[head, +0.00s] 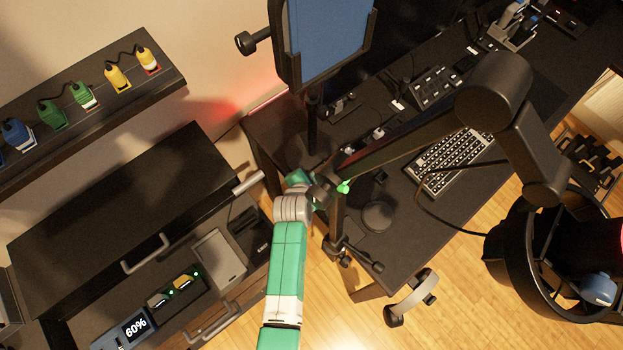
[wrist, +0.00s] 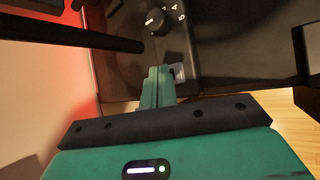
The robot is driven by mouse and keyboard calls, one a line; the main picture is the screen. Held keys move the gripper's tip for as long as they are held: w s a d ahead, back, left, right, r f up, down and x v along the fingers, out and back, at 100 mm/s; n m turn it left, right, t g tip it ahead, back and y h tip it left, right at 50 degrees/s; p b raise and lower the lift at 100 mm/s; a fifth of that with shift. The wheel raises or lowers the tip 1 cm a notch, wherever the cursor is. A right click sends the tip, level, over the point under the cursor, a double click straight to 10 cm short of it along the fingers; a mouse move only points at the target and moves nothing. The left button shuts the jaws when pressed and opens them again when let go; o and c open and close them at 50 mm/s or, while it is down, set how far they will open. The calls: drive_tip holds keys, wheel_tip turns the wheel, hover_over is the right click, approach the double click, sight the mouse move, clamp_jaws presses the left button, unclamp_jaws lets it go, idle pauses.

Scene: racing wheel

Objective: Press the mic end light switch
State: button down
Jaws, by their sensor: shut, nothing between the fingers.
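My gripper (wrist: 159,72) is shut and empty; its teal fingers point at a dark panel (wrist: 215,50) in the wrist view. A small grey switch-like patch (wrist: 179,71) is on the panel just right of the fingertips. I cannot tell whether they touch it, nor whether it is the mic end light switch. A round black knob (wrist: 156,20) with white numbers beside it sits above the fingertips. In the head view a black microphone boom (head: 415,133) crosses close to the end of my arm, and the fingertips are not clearly visible there.
A dark bar (wrist: 70,32) runs in from the left in the wrist view, close to the gripper. In the head view the desk (head: 470,210) holds a keyboard (head: 450,160) and a button box (head: 434,87). A monitor on a stand (head: 325,40) rises behind my gripper.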

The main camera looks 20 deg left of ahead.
idle(0.4)
drive_tip(key=shift+f, duration=0.45)
idle(0.3)
drive_tip(key=shift+r+p, duration=0.4)
drive_tip(key=shift+r, duration=0.05)
wheel_tip(320, 180, up, 6)
drive_tip(key=p, duration=0.6)
